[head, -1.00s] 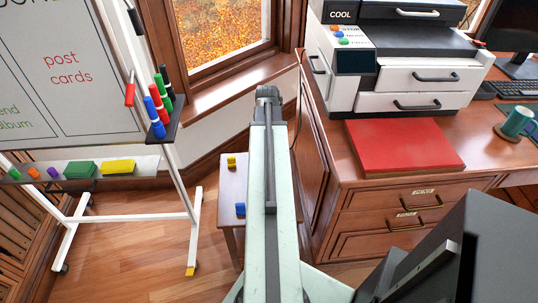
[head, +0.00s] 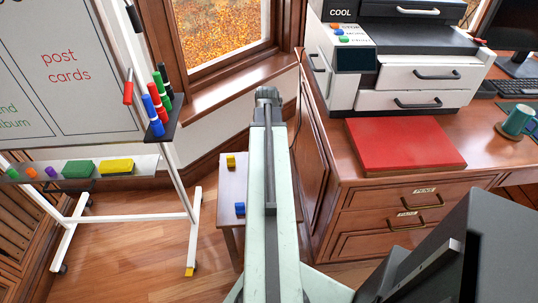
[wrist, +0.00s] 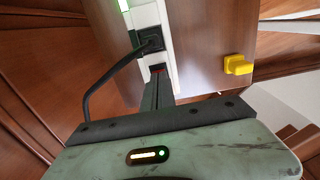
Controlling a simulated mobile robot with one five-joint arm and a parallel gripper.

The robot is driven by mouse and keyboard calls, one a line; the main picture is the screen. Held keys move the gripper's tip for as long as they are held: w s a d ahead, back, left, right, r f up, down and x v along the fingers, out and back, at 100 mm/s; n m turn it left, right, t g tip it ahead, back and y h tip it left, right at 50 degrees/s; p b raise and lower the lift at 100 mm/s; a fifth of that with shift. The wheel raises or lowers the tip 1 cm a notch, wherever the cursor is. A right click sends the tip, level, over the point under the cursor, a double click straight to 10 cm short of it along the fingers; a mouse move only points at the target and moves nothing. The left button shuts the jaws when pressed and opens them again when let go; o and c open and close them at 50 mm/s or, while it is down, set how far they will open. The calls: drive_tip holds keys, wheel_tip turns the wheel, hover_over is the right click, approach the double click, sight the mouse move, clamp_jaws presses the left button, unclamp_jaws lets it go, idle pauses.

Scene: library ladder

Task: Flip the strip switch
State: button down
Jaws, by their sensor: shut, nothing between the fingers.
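A white power strip (wrist: 151,18) shows in the wrist view on a brown wooden surface, with a black plug (wrist: 150,40) and its cable in it. In the head view my arm covers the middle, and neither strip nor gripper fingers can be made out.
A yellow block (wrist: 238,64) sits right of the strip. In the head view a small wooden stand (head: 231,190) holds yellow and blue pieces beside my arm. A desk (head: 385,205) with a printer (head: 410,75) and red pad stands right, a whiteboard (head: 60,80) left.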

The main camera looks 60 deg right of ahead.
drive_tip(key=shift+f+b, duration=0.45)
drive_tip(key=shift+f, duration=0.05)
drive_tip(key=shift+r, duration=0.1)
wheel_tip(320, 180, up, 7)
drive_tip(key=p, duration=0.7)
idle(0.4)
